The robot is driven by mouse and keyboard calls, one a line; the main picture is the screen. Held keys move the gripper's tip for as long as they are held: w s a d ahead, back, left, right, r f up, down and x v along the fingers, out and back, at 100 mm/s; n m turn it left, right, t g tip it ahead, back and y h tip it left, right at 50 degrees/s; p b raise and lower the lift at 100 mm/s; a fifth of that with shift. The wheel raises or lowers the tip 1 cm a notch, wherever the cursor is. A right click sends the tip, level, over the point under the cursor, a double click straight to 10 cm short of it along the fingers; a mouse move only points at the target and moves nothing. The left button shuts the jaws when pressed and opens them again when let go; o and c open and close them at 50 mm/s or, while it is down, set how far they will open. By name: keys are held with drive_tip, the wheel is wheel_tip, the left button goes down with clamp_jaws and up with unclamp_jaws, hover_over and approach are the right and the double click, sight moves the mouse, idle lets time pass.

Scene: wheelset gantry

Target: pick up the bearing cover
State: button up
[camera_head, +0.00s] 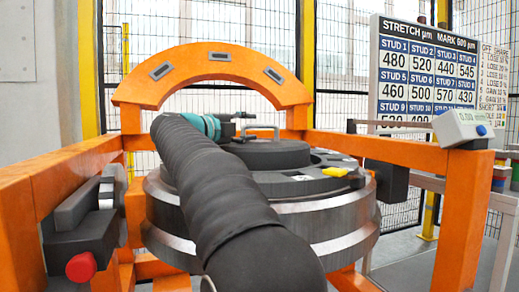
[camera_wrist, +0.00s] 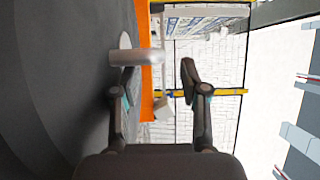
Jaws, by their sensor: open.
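The bearing cover (camera_head: 265,155) looks like the dark grey round disc on top of the large round housing in the head view. A silver bar handle (camera_head: 262,128) stands on it. My gripper (camera_head: 243,120) is just left of the handle, above the disc. In the wrist view my gripper (camera_wrist: 156,80) is open, with its two fingers apart and nothing held. The silver handle (camera_wrist: 140,57) shows at the left fingertip and reaches partway toward the right one. I cannot tell whether they touch. The dark surface (camera_wrist: 55,70) fills the left side. My arm hides part of the disc.
An orange frame with an arch (camera_head: 215,60) stands behind the housing (camera_head: 325,225), and orange beams flank it. A yellow piece (camera_head: 337,171) lies on the housing's right. A white box with a display (camera_head: 461,127) sits on the right beam. A red knob (camera_head: 81,267) is at left.

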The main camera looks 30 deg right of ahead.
sight(257, 126)
drive_tip(key=x, duration=0.5)
clamp_jaws()
